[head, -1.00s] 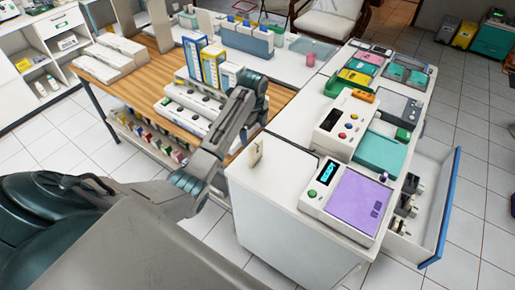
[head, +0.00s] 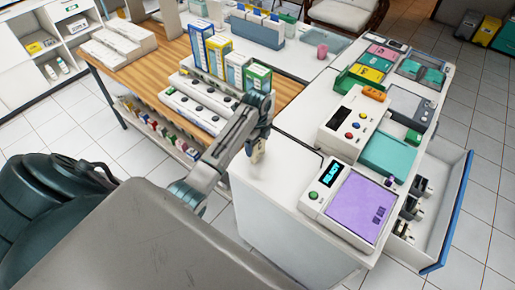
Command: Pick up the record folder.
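Which item is the record folder I cannot tell for certain. Several upright folder-like items stand in a row on the wooden table: a blue-and-white one (head: 200,45), a yellow one (head: 219,56), a paler one (head: 237,68) and a green one (head: 257,77) at the right end. My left gripper (head: 257,148) points down over the white counter's left edge, in front of and below the green one. Its fingers are small and partly merge with a cream piece there, so their opening is unclear. My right gripper is out of view.
A device with a purple panel (head: 358,206) and another with coloured buttons (head: 352,120) stand on the white counter (head: 265,190). A drawer (head: 448,212) is open on the right. White rows of dark knobs (head: 195,108) lie before the folders. The counter's near-left part is mostly clear.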

